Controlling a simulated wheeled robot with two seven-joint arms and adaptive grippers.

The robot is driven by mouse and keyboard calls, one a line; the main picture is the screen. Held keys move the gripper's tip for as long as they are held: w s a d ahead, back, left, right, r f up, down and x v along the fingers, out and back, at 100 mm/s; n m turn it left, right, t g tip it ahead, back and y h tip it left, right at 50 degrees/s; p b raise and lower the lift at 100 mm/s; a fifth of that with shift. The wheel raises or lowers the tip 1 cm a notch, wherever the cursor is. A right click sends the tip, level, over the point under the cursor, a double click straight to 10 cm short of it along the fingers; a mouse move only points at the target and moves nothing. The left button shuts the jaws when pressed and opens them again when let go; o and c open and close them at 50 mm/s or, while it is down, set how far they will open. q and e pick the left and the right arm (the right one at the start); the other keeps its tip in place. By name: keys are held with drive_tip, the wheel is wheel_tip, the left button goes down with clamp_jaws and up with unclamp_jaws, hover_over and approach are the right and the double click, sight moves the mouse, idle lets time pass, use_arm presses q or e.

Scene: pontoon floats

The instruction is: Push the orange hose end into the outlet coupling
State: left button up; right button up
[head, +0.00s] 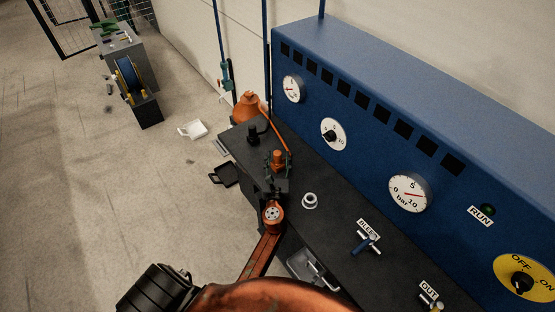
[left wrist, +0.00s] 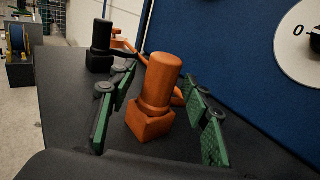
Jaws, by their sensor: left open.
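The orange hose end (left wrist: 160,82), a thick cylinder on a square base, stands upright on the dark bench top. It also shows small in the head view (head: 278,156). My left gripper (head: 277,167) is open, with its green-padded fingers on either side of the hose end in the left wrist view (left wrist: 158,103). A gap shows on both sides of it. A pale ring-shaped fitting (head: 309,201) sits on the bench nearer than the gripper. I cannot tell whether it is the outlet coupling. An OUT label (head: 429,290) lies at lower right beside a small fitting. My right gripper is out of view.
A black upright piece (left wrist: 102,38) stands behind the hose end. The orange hose (head: 276,132) runs back to an orange bulky thing (head: 250,104). The blue gauge panel (head: 360,110) walls the bench's right side. A blue-handled BLEED valve (head: 367,245) rises from the bench.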

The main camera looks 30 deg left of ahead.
use_arm(q)
clamp_jaws()
idle(0.6)
